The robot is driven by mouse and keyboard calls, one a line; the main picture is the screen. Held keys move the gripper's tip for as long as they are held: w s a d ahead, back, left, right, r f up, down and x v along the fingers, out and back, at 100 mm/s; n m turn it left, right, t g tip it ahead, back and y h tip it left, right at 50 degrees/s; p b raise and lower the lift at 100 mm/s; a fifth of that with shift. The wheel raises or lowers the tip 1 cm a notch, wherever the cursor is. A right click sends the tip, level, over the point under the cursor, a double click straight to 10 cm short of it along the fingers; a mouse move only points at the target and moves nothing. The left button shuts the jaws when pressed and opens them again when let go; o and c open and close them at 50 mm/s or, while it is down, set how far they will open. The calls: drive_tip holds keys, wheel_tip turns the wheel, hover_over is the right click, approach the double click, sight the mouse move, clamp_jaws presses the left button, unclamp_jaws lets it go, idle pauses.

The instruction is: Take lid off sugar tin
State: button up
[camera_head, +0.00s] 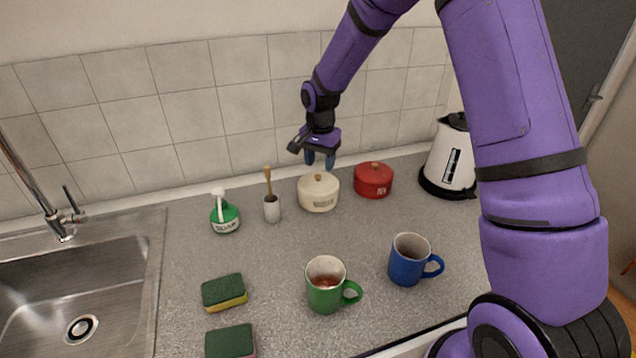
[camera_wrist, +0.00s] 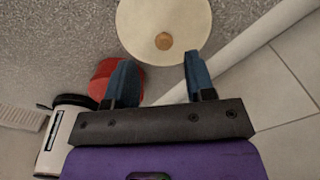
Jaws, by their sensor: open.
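A cream tin (camera_head: 318,197) with a round lid and a small wooden knob (camera_head: 318,177) stands on the counter near the back wall. Its dark label is too small to read surely. A red tin (camera_head: 373,184) with a similar knobbed lid stands just right of it. My gripper (camera_head: 320,162) is open and empty, above and slightly behind the cream tin. In the wrist view, the cream lid (camera_wrist: 145,22) and its knob (camera_wrist: 163,41) lie just beyond my spread blue fingertips (camera_wrist: 158,62). The red tin (camera_wrist: 103,80) is partly hidden behind one finger. Both lids are on.
A wooden-handled brush in a holder (camera_head: 272,209) and a green soap bottle (camera_head: 225,216) stand left of the cream tin. A white kettle (camera_head: 449,160) stands right. Green mug (camera_head: 325,296), blue mug (camera_head: 405,268) and sponges (camera_head: 224,291) are nearer. The tiled wall (camera_head: 240,110) is close behind.

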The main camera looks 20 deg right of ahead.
sight(318, 175)
drive_tip(key=f, duration=0.4)
drive_tip(key=shift+w+a+f, duration=0.1)
drive_tip(key=shift+a+f, duration=0.1)
drive_tip(key=shift+a, duration=0.05)
clamp_jaws()
drive_tip(key=shift+r, duration=0.1)
